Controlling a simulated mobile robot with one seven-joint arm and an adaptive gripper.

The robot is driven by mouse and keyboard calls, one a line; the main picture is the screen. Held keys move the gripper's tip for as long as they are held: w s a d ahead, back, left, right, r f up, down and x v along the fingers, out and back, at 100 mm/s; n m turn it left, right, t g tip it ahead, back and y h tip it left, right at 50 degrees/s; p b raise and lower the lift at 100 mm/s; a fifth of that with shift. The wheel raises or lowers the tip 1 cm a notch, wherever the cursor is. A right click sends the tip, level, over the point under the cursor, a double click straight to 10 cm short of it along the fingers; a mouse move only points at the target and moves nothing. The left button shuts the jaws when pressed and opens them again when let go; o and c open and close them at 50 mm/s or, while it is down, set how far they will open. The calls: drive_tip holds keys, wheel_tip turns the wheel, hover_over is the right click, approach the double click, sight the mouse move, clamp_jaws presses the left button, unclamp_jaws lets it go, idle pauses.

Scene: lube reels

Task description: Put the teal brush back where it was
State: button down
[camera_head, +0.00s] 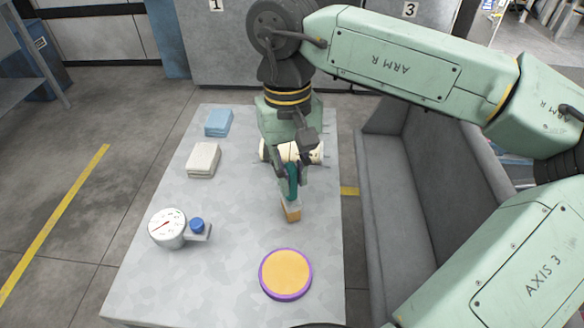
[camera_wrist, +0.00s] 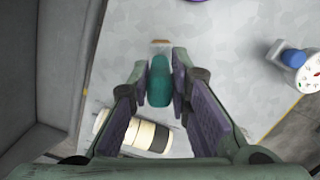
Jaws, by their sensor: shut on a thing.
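The teal brush (camera_head: 292,181) has a teal handle and a pale block with tan bristles at its lower end. My gripper (camera_head: 291,170) is shut on the handle, over the right half of the grey table (camera_head: 230,255). In the wrist view the teal handle (camera_wrist: 159,85) sits between the two finger pads of my gripper (camera_wrist: 160,76). The bristle end points down towards the table. I cannot tell whether it touches the surface. My fingers hide part of the handle.
A cream roll with dark bands (camera_head: 313,153) lies just behind my gripper. Blue (camera_head: 218,122) and off-white (camera_head: 203,159) folded cloths lie at left. A dial gauge (camera_head: 167,228) with a blue knob stands front left. A purple-rimmed orange disc (camera_head: 285,273) lies in front.

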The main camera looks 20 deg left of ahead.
drive_tip(key=shift+f, duration=0.25)
drive_tip(key=c, duration=1.5)
unclamp_jaws()
drive_tip(key=shift+r, duration=0.15)
drive_tip(key=r, duration=0.8)
drive_tip(key=w+r+b, duration=0.1)
drive_tip(key=r, duration=0.3)
drive_tip(key=shift+a+r, duration=0.1)
drive_tip(key=shift+a, duration=0.25)
